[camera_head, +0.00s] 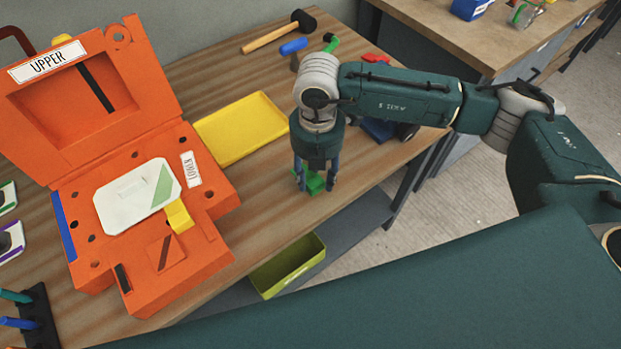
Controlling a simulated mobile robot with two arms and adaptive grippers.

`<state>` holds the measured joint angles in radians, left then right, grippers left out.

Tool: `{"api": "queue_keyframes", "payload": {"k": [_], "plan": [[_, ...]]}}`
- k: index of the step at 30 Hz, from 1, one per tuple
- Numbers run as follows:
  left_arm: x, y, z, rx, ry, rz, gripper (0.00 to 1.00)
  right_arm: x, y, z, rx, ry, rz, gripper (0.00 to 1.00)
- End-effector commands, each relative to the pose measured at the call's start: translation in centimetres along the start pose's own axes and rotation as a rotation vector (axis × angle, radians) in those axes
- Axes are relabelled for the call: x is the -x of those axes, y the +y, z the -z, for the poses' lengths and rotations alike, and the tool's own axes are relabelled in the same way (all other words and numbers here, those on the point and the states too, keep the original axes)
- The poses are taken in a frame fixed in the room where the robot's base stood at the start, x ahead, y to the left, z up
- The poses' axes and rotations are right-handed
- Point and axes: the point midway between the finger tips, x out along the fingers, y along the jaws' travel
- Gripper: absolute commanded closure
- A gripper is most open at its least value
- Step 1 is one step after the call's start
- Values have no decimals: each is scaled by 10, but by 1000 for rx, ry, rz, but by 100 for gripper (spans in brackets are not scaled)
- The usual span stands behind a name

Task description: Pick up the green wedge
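The green wedge (315,186) is at the right edge of the wooden table, below my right gripper. My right gripper (316,180) points down with its two dark fingers spread apart, one on each side of the green wedge. The fingers and palm hide part of the wedge. I see no clear contact between the fingers and the wedge. My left gripper is not in view.
An open orange mould (219,188) marked UPPER and LOWER stands at left. A yellow tray (240,128) lies behind the gripper's left. A mallet (272,37) and small tools lie at the back. A green-yellow bin (288,266) sits below the table edge.

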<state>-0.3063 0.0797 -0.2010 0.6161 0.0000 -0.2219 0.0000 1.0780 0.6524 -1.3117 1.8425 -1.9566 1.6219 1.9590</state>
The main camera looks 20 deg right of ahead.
Motion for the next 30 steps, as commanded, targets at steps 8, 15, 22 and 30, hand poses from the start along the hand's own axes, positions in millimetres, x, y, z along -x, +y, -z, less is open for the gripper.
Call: {"api": "queue_keyframes", "payload": {"k": [8, 15, 22, 30], "plan": [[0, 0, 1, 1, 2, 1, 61, 0, 0, 0, 0, 0, 1, 96], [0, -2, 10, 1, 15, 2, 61, -1, -1, 0, 0, 1, 3, 96], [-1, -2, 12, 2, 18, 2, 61, 2, -1, 0, -1, 0, 3, 97], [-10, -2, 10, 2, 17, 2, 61, 36, 1, -1, 0, -2, -4, 97]]}}
